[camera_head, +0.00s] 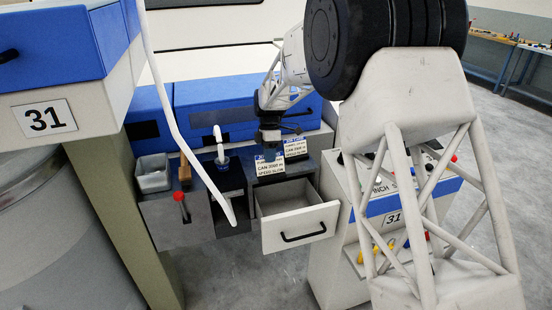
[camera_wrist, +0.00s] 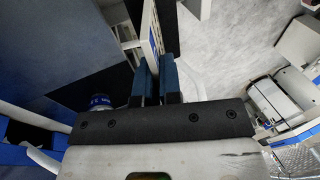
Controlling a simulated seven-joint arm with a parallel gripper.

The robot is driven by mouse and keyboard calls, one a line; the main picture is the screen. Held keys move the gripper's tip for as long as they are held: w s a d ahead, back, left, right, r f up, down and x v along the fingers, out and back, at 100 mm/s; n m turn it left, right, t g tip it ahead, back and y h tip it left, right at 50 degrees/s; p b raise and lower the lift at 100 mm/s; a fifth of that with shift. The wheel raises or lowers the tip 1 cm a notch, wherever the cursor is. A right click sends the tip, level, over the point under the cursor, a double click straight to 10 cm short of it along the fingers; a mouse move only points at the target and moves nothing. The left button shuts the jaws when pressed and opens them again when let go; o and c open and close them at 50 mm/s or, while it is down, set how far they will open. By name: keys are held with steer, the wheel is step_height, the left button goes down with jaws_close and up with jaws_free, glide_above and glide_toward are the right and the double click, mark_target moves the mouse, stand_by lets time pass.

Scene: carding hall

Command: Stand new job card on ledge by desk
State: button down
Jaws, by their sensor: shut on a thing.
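A white job card with a blue top strip (camera_head: 271,168), reading CAN 2000 m and SPEED SLOW, is upright above the open drawer at the desk. A second card (camera_head: 296,148), with a blue strip, stands behind it to the right. My gripper (camera_head: 270,150) comes down from above and is shut on the front card. In the wrist view its blue fingers (camera_wrist: 156,62) pinch the card, seen nearly edge-on (camera_wrist: 153,32). The dark desk top (camera_head: 309,171) lies around the cards. I cannot tell whether the held card's lower edge touches the ledge.
The drawer (camera_head: 300,229) is pulled out below the cards, apparently empty. To the left are a grey bin (camera_head: 153,177), a red-knobbed lever (camera_head: 180,199) and a white pipe (camera_head: 190,153). A control box numbered 31 (camera_head: 333,221) stands at right, partly behind my arm.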

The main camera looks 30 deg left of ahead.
steer(key=shift+a+r, duration=0.1)
stand_by(0.3)
steer(key=w+a+f, duration=0.1)
steer(key=w+a, duration=0.9)
steer(key=w, duration=0.2)
steer(key=shift+a+f, duration=0.15)
steer(key=shift+f, duration=0.1)
stand_by(0.5)
steer(key=shift+f, duration=1.75)
steer(key=shift+f, duration=0.1)
steer(key=c, duration=1.7)
jaws_free()
steer(key=o, duration=0.4)
